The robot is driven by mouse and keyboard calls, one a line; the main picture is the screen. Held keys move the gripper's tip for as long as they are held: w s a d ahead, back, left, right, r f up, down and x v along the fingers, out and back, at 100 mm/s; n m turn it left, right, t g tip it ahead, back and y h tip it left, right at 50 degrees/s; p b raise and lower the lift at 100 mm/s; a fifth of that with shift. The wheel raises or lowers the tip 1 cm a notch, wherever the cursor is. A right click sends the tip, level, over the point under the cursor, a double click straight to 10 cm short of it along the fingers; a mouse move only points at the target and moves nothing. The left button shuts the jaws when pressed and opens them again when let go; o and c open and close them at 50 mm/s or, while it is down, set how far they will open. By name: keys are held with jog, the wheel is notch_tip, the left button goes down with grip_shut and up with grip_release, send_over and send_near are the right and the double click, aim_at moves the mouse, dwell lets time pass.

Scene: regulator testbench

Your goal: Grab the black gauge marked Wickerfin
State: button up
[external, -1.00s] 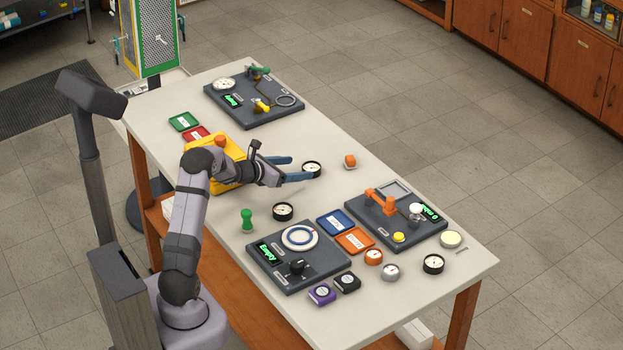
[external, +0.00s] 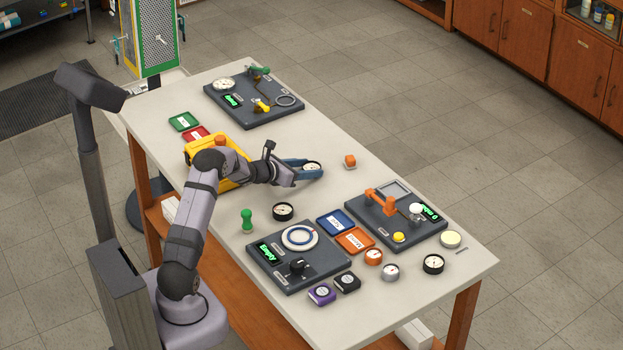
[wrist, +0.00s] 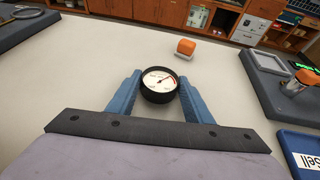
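A black round gauge with a white dial (external: 312,166) sits on the table near its middle; it also shows in the wrist view (wrist: 160,79). Its name is too small to read. My gripper (external: 311,170) has its blue fingers on either side of it, and in the wrist view the fingertips (wrist: 160,88) meet the gauge's rim with no clear gap. The gauge appears to be still on the table. Other black gauges with white dials stand near the green knob (external: 283,211) and at the right end of the table (external: 433,264).
An orange block (external: 350,161) stands just beyond the gauge. A yellow case (external: 205,153) lies beneath or beside my arm. Dark test panels (external: 320,275) stand on the table, with a blue tray (external: 335,223) and an orange tray (external: 355,241) between two of them.

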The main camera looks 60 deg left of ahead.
aim_at(307, 168)
jog(key=c, duration=0.4)
notch_tip(307, 168, up, 10)
jog(key=shift+r, duration=0.1)
dwell(0.4)
